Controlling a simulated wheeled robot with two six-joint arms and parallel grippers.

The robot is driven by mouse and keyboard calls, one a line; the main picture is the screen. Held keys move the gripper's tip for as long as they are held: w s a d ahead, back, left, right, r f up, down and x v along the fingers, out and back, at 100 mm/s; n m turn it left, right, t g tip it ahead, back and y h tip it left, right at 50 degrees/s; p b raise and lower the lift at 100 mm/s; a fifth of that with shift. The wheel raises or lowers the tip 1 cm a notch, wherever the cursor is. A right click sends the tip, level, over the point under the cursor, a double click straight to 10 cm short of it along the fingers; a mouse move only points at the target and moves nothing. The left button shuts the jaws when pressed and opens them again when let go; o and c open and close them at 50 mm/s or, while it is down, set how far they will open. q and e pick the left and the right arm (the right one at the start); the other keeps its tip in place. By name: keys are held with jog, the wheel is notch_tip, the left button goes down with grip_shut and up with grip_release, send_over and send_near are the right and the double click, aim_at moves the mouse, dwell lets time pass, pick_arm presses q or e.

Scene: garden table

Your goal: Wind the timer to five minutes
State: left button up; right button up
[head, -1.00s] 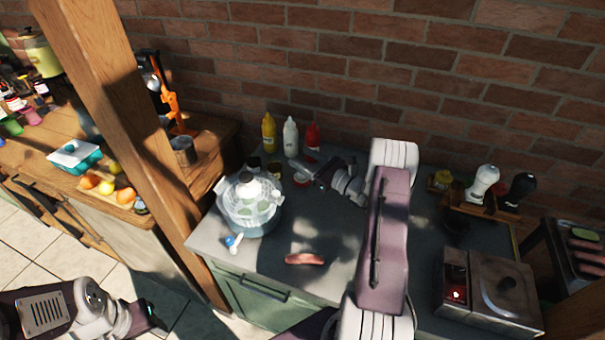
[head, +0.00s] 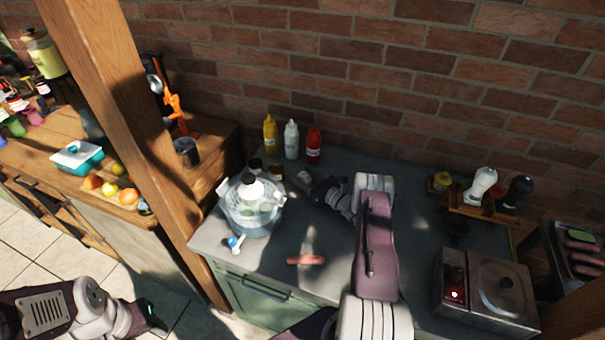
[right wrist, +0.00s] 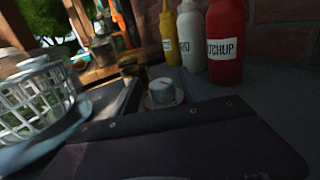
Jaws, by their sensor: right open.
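The timer (right wrist: 163,93) looks like a small round white dial on a red base in the right wrist view, standing on the grey counter in front of the sauce bottles. In the head view only a pale bit of it (head: 303,175) seems to show by my right gripper, which hides the rest. My right gripper (head: 306,182) is open and low over the counter, close to the timer; I cannot tell if it touches. The dial marks are too small to read. My left gripper (head: 150,318) is at the lower left, away from the counter; its jaws are unclear.
A white basket in a blue bowl (head: 252,222) stands left of my right gripper. Mustard (head: 270,133), white (head: 291,139) and ketchup (head: 314,146) bottles stand behind. A sausage (head: 306,260) lies near the front edge. A metal box (head: 490,290) stands at right. A wooden post (head: 125,140) rises at left.

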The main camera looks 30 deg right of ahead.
jog(key=shift+w, duration=0.4)
jog(key=shift+s+r, duration=0.1)
grip_shut()
jog(key=shift+a+r+m+h+p, duration=0.2)
jog(key=shift+m+h+p, duration=0.4)
jog(key=shift+h, duration=0.3)
jog(key=shift+f+m+t+h, duration=0.25)
jog(key=shift+m+h, duration=0.55)
jog(key=shift+h, duration=0.4)
jog(key=shift+d+m+h, duration=0.15)
jog(key=shift+m+h, duration=0.35)
jog(key=shift+h, duration=0.3)
grip_release()
